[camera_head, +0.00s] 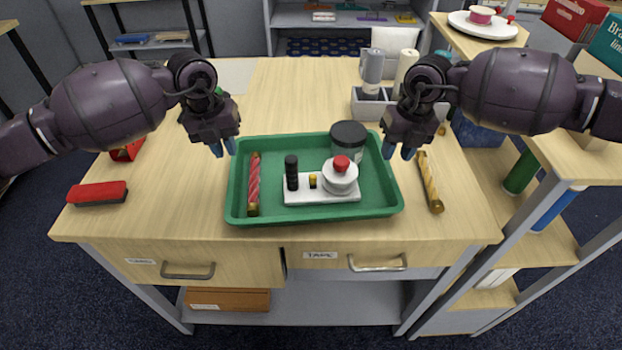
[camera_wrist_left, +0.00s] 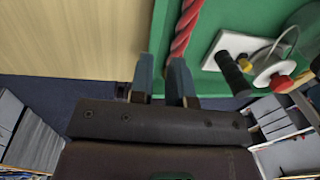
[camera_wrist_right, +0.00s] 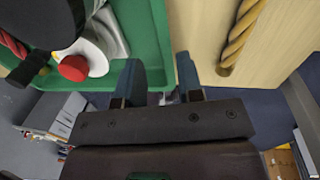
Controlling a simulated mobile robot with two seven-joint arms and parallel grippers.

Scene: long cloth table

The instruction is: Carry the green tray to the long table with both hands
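The green tray (camera_head: 270,213) lies on a wooden desk near its front edge. In it are a red twisted stick (camera_head: 254,185), a dark-lidded jar (camera_head: 348,140) and a white block (camera_head: 320,193) bearing a black peg and a white, red-topped piece. My left gripper (camera_head: 223,148) is open at the tray's left rim; in the left wrist view the rim (camera_wrist_left: 157,40) runs between its fingers. My right gripper (camera_head: 398,153) is open at the right rim; in the right wrist view the rim (camera_wrist_right: 163,45) lies between its fingers. Whether the fingers touch is unclear. No cloth table is visible.
A gold twisted stick (camera_head: 430,182) lies right of the tray, and a red brush-like block (camera_head: 97,194) at the desk's left front. A grey caddy (camera_head: 370,108) stands behind the tray. A shelf rack (camera_head: 560,165) stands close on the right. The desk's back left is mostly clear.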

